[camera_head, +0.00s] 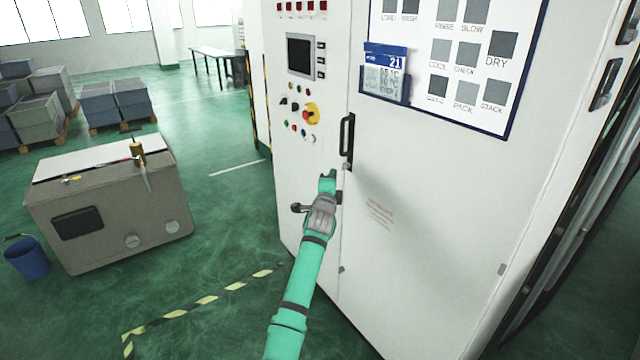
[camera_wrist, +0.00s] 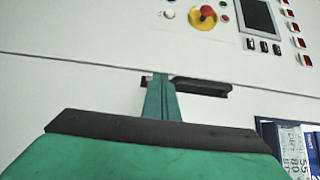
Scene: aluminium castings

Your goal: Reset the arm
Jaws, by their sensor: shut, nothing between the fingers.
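My green arm reaches up from the bottom of the head view towards the white cabinet (camera_head: 430,200). My gripper (camera_head: 328,176) is at the arm's far end, just below the black door handle (camera_head: 347,135). In the wrist view the green fingers of my gripper (camera_wrist: 160,82) are together with nothing between them. Their tips overlap the end of the black handle (camera_wrist: 208,88) in that picture; whether they touch it I cannot tell. The cabinet door looks closed along its seam.
The control panel with a red and yellow knob (camera_head: 310,114) is up and left of the handle. A blue document holder (camera_head: 385,75) is on the door. A beige machine (camera_head: 110,205) and blue bucket (camera_head: 27,260) stand left. Green floor (camera_head: 225,240) between is clear.

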